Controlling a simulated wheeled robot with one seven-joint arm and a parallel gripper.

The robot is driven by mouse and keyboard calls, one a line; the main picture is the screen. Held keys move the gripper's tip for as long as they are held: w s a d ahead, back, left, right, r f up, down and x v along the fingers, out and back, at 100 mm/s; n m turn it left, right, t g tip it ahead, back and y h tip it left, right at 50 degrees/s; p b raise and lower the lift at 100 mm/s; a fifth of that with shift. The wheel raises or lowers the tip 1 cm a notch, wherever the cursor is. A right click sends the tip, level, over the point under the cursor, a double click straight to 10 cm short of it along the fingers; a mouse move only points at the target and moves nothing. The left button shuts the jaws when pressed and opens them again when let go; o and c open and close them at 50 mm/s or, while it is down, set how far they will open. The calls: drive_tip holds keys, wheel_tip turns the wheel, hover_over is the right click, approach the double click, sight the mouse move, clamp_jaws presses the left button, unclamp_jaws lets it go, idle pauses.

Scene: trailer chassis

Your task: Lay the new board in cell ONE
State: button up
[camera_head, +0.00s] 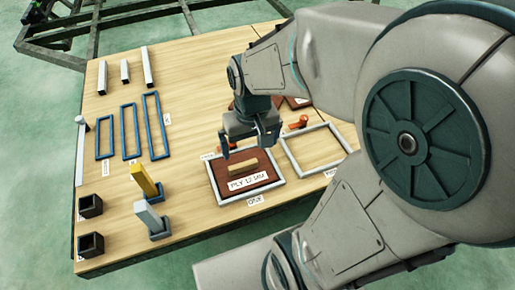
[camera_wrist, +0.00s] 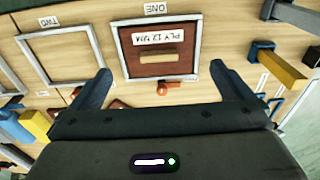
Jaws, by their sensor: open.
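The dark red-brown board (camera_head: 263,180), labelled PLY 12 MM, lies flat inside the light metal frame of cell ONE (camera_head: 216,188). A wooden block handle (camera_head: 243,167) sits on top of the board. In the wrist view the board (camera_wrist: 140,71) shows within the cell frame (camera_wrist: 119,50), with a border visible around it. My gripper (camera_head: 249,150) is open and empty, above the board's far edge and apart from the handle. In the wrist view its two fingers (camera_wrist: 160,74) stand wide apart, one on each side of the board.
Cell TWO's frame (camera_head: 290,160) is empty to the right. An orange-red lever (camera_head: 301,122) stands behind it. More red-brown boards (camera_head: 298,102) are partly hidden behind my arm. Blue frames (camera_head: 131,131), white bars (camera_head: 147,67), a yellow post (camera_head: 145,181) and black boxes (camera_head: 90,206) stand left.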

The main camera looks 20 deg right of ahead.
drive_tip(key=s, duration=0.1)
drive_tip(key=s+r, duration=0.1)
drive_tip(key=s, duration=0.1)
drive_tip(key=s+r, duration=0.1)
drive_tip(key=shift+s+d, duration=0.15)
drive_tip(key=shift+s, duration=0.05)
idle(0.9)
